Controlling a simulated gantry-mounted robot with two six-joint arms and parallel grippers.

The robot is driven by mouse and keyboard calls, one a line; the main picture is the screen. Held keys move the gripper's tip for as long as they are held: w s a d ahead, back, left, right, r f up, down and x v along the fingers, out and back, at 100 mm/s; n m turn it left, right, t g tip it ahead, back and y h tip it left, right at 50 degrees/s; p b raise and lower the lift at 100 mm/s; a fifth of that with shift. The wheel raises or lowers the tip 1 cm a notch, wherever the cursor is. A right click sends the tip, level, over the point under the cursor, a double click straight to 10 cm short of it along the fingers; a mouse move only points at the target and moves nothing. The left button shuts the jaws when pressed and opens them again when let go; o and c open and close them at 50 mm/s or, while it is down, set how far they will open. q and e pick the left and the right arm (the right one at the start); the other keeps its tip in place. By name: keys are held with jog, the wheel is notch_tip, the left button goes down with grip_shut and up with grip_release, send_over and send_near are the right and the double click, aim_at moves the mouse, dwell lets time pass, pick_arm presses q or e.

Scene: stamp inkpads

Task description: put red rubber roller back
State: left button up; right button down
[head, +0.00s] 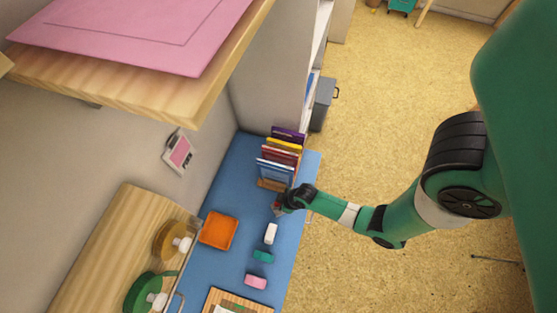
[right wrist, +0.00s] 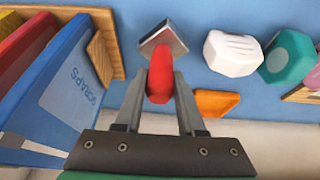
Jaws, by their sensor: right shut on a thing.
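My right gripper (head: 284,201) is over the blue table, just in front of the book rack. In the right wrist view its two fingers (right wrist: 159,100) are closed on a red, rounded piece (right wrist: 160,75), which I take to be the red rubber roller. A silver-grey, square-cornered part (right wrist: 164,40) sits at the far end of the red piece. In the head view the held thing is small and mostly hidden by the gripper. I cannot tell whether it touches the table. My left gripper is not in view.
A wooden rack holds upright books, with a blue one (right wrist: 60,85) close beside my gripper. White (head: 271,233), teal (head: 263,256) and pink (head: 256,282) blocks line the blue table (head: 245,170). An orange tray (head: 218,230) lies left of them. A wooden shelf (head: 120,95) overhangs at upper left.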

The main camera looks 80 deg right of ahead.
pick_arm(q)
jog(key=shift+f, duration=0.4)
pick_arm(e)
jog(key=shift+a+f, duration=0.1)
jog(key=shift+f, duration=0.85)
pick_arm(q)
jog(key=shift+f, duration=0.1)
pick_arm(e)
jog(key=shift+f, duration=0.1)
jog(key=c, duration=0.5)
grip_release()
jog(key=shift+s+r, duration=0.1)
jog(key=shift+r, duration=0.2)
pick_arm(q)
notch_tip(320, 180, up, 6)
jog(key=p, duration=0.6)
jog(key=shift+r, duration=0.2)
pick_arm(e)
jog(key=v, duration=1.1)
jog(key=shift+s+a+r, duration=0.1)
jog(key=shift+r, duration=0.25)
